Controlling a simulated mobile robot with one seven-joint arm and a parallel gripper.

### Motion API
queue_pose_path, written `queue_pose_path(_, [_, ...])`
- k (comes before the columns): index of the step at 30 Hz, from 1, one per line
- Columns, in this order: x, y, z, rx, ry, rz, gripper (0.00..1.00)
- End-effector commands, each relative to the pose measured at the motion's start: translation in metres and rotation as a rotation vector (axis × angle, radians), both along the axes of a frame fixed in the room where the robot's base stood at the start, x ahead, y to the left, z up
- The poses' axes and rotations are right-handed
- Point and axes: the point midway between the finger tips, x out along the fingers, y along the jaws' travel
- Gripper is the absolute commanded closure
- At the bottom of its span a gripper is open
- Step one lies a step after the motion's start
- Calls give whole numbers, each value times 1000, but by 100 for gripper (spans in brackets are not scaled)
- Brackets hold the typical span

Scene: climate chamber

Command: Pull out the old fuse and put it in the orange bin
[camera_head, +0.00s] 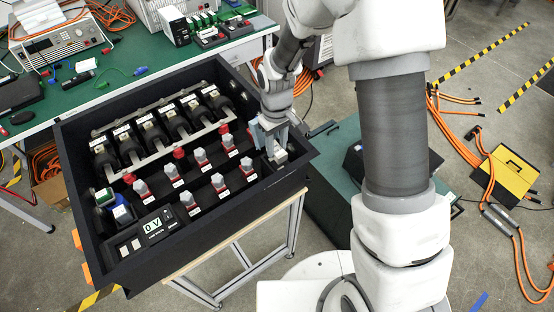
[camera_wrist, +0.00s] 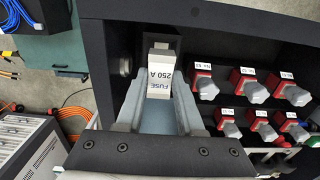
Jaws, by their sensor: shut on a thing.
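My gripper (camera_head: 272,143) points down into the right end of the black open box (camera_head: 68,198). In the wrist view my gripper (camera_wrist: 158,98) has its two grey fingers on either side of a white fuse (camera_wrist: 159,82), labelled "FUSE 250 A", and is shut on it. The fuse (camera_head: 280,156) also shows just below the fingers in the head view. Its far end is at a dark holder (camera_wrist: 161,40); I cannot tell whether it is still seated. Orange pieces (camera_head: 88,272) show at the box's left side; I cannot tell whether they belong to the orange bin.
Several grey-and-red connectors (camera_head: 201,161) stand in rows left of the gripper. A display (camera_head: 155,226) reads "0 V". A green bench (camera_head: 120,60) with instruments is behind. A yellow case (camera_head: 505,175) and orange cables lie on the floor at right.

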Motion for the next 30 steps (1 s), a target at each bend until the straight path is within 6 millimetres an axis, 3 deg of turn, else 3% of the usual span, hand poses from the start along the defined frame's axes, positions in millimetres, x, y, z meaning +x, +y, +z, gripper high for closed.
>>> queue_pose_path(19, [0,0,37,1,-1,0,100])
queue_pose_path(30, [0,0,40,0,0,-1,100])
